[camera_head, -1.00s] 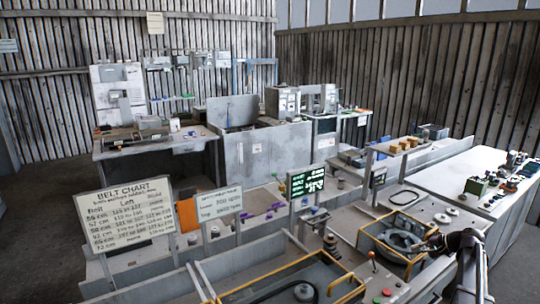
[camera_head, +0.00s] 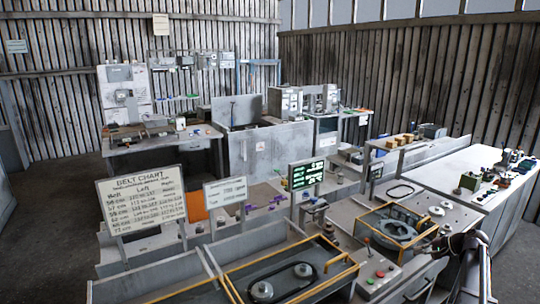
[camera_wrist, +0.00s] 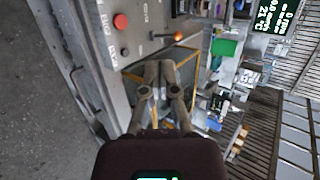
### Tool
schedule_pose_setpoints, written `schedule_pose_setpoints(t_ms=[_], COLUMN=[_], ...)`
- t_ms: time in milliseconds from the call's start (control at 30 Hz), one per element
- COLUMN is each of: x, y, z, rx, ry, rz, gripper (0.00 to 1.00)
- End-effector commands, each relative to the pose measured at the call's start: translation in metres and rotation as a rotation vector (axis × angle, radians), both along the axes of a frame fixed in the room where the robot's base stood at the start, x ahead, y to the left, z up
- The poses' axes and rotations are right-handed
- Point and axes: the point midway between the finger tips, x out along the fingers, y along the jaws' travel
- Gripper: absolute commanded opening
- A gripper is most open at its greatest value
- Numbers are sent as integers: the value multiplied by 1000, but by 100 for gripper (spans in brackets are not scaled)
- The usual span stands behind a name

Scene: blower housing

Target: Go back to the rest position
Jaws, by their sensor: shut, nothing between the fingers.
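My gripper (camera_wrist: 160,75) points away from the camera in the wrist view, its two fingers together with nothing held between them. In the head view my gripper (camera_head: 438,246) is at the lower right, dark and small, beside the yellow-edged bay (camera_head: 398,229) with a round grey housing. In the wrist view the sideways-tilted panel with a red button (camera_wrist: 121,22) lies left of the fingers. No object is seen in the gripper.
A front bay (camera_head: 290,283) holds two pulleys with a black belt. A long white bench (camera_head: 463,177) with small parts stands at the right. A belt chart sign (camera_head: 143,203) and a lit green display (camera_head: 306,174) rise above the bench. Open floor lies at the left.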

Motion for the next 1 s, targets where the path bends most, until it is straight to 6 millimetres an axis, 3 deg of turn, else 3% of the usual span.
schedule_pose_setpoints(t_ms=[333, 567, 767, 1000], x=[-7, -17, -35, -74], y=[38, 78, 131, 211], z=[-11, -24, -40, -65], rx=[-54, -115, -203, -363], ry=[30, 63, 103, 169], rz=[58, 123, 216, 377], gripper=[0, 0, 0, 0])
